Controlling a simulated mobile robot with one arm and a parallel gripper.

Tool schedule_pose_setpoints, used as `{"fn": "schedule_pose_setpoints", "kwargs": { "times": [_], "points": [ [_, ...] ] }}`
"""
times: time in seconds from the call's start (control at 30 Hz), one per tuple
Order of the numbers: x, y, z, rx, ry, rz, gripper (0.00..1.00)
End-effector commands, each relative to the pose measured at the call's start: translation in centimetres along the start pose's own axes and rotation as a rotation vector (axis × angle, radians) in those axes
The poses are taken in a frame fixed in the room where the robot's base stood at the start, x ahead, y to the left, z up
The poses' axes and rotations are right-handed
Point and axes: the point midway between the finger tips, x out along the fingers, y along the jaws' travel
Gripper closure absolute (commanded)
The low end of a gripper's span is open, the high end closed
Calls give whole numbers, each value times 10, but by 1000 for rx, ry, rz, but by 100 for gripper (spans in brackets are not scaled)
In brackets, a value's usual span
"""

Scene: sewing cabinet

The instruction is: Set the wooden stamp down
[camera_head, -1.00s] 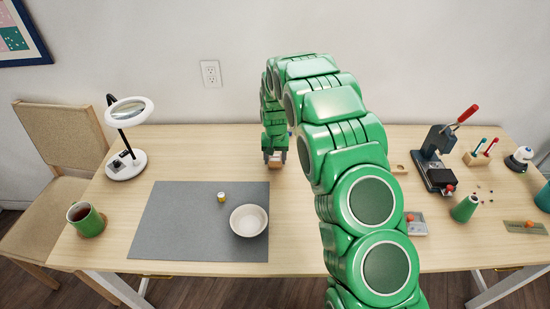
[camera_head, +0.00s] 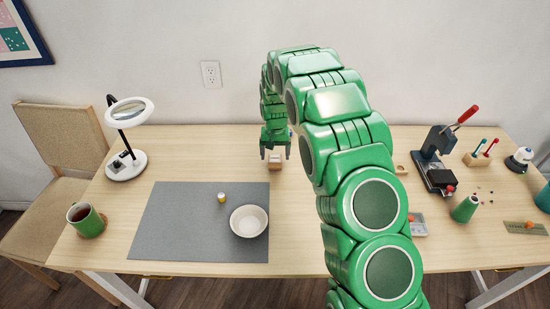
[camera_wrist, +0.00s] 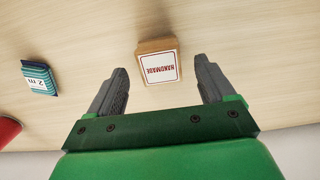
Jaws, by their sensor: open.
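The wooden stamp (camera_head: 275,163) stands on the bare table top behind the grey mat, near its back right corner. In the wrist view it is a small wooden block (camera_wrist: 159,62) with a white, red-bordered label reading "HANDMADE". My gripper (camera_head: 275,152) is open and empty just above and behind the stamp. In the wrist view the stamp lies between and beyond the tips of the two open fingers (camera_wrist: 162,76), touching neither.
A teal packet (camera_wrist: 39,78) lies beside the stamp in the wrist view, with a red thing (camera_wrist: 8,131) near it. The grey mat (camera_head: 175,220) holds a white bowl (camera_head: 249,221) and a small jar (camera_head: 222,198). A black press (camera_head: 436,160) stands at right. Table around the stamp is clear.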

Motion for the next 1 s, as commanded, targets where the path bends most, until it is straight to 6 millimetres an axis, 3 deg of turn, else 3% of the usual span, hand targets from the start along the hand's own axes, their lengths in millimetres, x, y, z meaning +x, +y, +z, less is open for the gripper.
{"fn": "schedule_pose_setpoints", "kwargs": {
  "times": [0.43, 0.8, 1.0],
  "points": [
    [-79, 0, 0, 0, 2, 0, 17],
    [-96, 2, 2, 1, -1, 1, 17],
    [-122, 18, 24, 6, -7, 7, 17]
  ]
}}
